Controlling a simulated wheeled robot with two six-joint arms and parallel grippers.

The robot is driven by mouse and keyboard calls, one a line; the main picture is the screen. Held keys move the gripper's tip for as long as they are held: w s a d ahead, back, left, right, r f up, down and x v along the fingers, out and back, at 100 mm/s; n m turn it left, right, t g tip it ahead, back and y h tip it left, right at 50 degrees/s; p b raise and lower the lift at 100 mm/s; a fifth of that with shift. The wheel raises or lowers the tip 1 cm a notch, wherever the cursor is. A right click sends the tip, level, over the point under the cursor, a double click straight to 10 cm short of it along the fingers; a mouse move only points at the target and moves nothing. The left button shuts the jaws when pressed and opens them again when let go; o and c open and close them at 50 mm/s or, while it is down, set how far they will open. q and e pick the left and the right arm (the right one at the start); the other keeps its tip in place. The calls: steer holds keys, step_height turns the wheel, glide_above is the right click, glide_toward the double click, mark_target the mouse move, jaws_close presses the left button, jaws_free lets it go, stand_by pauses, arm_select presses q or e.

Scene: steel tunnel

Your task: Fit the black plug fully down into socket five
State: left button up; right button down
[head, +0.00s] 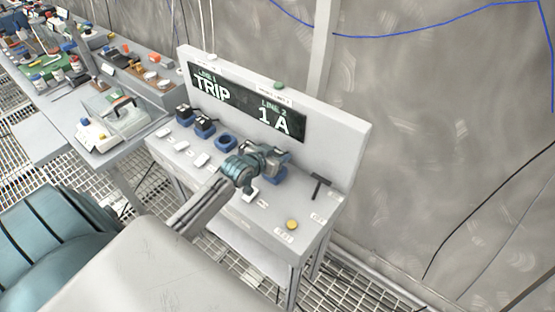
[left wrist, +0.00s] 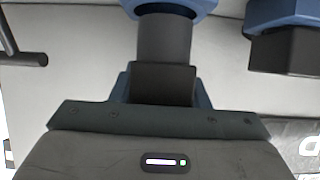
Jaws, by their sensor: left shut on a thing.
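My left gripper (head: 272,158) is over the right part of the grey console's row of blue sockets. In the left wrist view the gripper (left wrist: 163,90) is shut on the black plug (left wrist: 165,82). The plug's grey barrel (left wrist: 165,38) points at a blue socket (left wrist: 168,8) at the top edge. Barrel and socket meet in the picture; I cannot tell whether the barrel is inside. In the head view a blue socket (head: 279,176) shows just below the gripper, its opening hidden. I cannot read its number. My right gripper is not in view.
Two black plugs (head: 183,111) (head: 204,125) sit in sockets at the left; the blue socket (head: 226,142) beside them looks empty. Another black plug (left wrist: 285,52) is close beside in the wrist view. A black T-handle (head: 318,184) and yellow button (head: 292,224) are right. The display (head: 245,101) reads TRIP and 1A.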

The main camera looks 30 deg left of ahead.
arm_select(q)
step_height(320, 180, down, 3)
steer(key=shift+s+r+p, duration=0.1)
steer(key=shift+r+p, duration=0.05)
steer(key=shift+p, duration=0.25)
steer(key=shift+f, duration=0.45)
steer(key=o, duration=1)
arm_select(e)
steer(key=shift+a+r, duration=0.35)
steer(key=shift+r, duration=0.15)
arm_select(q)
steer(key=shift+r, duration=0.15)
